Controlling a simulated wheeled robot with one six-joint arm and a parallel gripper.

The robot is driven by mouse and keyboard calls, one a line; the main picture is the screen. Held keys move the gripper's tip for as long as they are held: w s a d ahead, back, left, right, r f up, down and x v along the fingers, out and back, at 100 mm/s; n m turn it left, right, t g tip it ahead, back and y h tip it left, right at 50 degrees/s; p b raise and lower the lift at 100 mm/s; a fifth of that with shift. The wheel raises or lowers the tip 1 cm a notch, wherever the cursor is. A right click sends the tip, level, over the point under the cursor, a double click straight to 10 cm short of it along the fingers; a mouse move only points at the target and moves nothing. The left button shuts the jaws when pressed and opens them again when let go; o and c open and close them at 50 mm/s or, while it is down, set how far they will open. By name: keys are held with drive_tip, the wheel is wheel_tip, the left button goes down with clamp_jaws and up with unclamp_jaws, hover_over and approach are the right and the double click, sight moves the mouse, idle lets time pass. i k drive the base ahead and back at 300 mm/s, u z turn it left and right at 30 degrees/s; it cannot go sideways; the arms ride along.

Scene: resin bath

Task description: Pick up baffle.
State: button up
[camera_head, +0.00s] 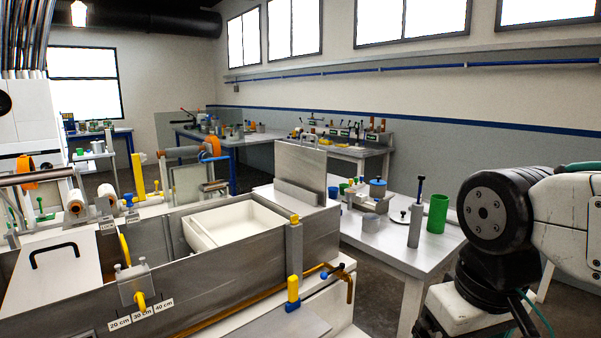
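Nothing in view is labelled as the baffle. Two flat panels could be it, and I cannot tell which. A pale panel (62,270) with a black handle (54,254) lies slanted in the left part of the long metal bath (225,279). A grey upright plate (301,167) stands at the bath's far right end. No gripper touches either panel. My arm shows at the right edge, but its gripper is outside the picture.
A white open tray (238,222) sits in the bath. A grey clamp block (134,286) is on the front wall above centimetre labels (141,314). A side table (394,255) holds a green cup (437,213) and a grey cylinder (415,226). Dark floor shows between the tables.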

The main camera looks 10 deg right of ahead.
sight(306, 168)
drive_tip(key=k, duration=0.55)
drive_tip(key=z, duration=0.9)
drive_tip(key=i, duration=1.4)
drive_tip(key=u, duration=0.65)
drive_tip(key=i, duration=0.75)
drive_tip(key=u, duration=0.8)
